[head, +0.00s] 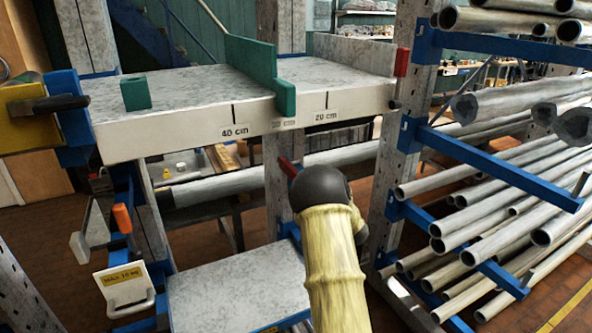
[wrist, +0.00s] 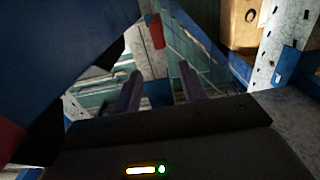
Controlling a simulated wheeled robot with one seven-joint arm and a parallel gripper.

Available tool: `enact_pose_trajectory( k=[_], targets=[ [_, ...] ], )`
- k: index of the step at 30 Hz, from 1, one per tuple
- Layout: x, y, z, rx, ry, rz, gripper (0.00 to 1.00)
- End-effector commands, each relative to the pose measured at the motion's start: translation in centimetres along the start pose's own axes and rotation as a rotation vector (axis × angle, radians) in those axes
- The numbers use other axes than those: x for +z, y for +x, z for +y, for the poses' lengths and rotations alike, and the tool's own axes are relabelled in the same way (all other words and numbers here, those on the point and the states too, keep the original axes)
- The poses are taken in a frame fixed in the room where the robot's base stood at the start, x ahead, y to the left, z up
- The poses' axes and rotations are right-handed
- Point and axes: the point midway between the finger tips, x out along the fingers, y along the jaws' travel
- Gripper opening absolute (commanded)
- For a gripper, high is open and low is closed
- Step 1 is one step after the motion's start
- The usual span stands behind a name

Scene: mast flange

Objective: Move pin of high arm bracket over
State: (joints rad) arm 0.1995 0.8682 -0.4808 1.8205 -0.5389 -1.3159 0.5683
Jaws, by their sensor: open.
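My gripper (wrist: 158,78) shows in the wrist view, with its two dark fingers apart and nothing between them. A small red pin (wrist: 155,30) shows beyond the fingertips, apart from them. In the head view a red pin (head: 401,62) stands at the right end of the upper shelf, by the grey upright. A second red piece (head: 288,167) shows below the shelf, just left of my arm. An orange piece (head: 122,218) is on the left blue bracket. I cannot tell which of them is the high arm bracket's pin. My arm hides my gripper in the head view.
The upper shelf (head: 190,92) carries a green divider (head: 262,68) and a green block (head: 135,93). Blue arms (head: 500,165) with several steel pipes fill the right. A lower grey shelf (head: 235,285) lies left of my arm. A large blue surface (wrist: 60,50) crowds the wrist view's left.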

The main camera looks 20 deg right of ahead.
Motion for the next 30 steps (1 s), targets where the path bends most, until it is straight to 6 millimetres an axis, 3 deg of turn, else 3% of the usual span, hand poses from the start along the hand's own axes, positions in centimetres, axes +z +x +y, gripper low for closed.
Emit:
enact_pose_trajectory(
  k=[12,30],
  targets=[
    [-0.2,6.0,0.1,0.000,-0.002,-0.001,0.42],
    [-0.2,12.7,0.0,-0.001,-0.001,0.000,0.42]
  ],
)
